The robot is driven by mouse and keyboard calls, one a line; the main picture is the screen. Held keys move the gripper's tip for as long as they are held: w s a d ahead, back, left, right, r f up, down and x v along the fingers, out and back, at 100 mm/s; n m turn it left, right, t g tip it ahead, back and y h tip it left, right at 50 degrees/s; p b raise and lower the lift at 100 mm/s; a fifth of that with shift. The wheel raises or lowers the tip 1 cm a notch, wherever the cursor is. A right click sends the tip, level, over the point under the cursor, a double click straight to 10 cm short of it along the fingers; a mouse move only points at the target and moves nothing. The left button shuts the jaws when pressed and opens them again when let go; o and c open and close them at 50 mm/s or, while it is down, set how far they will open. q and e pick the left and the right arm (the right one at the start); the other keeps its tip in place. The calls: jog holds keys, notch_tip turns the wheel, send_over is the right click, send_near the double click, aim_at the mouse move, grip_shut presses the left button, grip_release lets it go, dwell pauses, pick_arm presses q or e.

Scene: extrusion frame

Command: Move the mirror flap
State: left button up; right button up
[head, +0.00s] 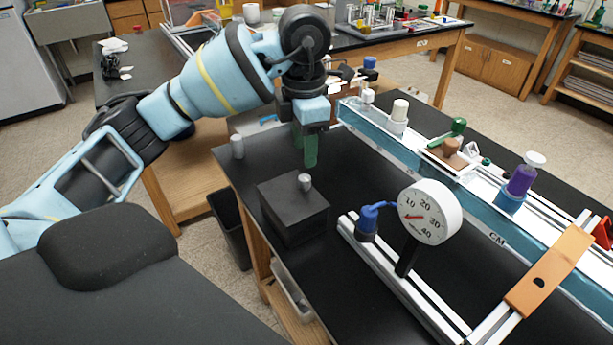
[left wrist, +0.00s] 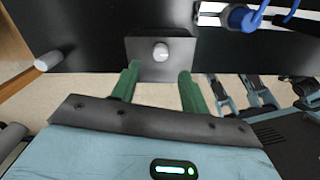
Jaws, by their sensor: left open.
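I cannot pick out a mirror flap with certainty. A black box (head: 292,212) with a small grey knob (head: 304,182) on top stands on the near left part of the black bench. My left gripper (head: 306,152) points down above and behind the box, its green fingers apart and empty. In the left wrist view the fingers (left wrist: 158,86) are spread, with the box top (left wrist: 147,70) and its round knob (left wrist: 161,51) ahead of the gap. The gripper appears clear of the knob. My right gripper is not in view.
A round dial gauge (head: 427,212) and a blue knob (head: 367,219) stand on a metal rail right of the box. A long blue rail (head: 465,205) carries several fittings, including a purple one (head: 521,180). A grey cylinder (head: 237,146) stands at the bench's left edge.

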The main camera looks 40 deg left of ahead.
aim_at(305, 177)
pick_arm(q)
notch_tip(305, 177, down, 8)
jog(key=shift+r+b, duration=0.2)
jog(key=shift+b, duration=0.3)
grip_shut()
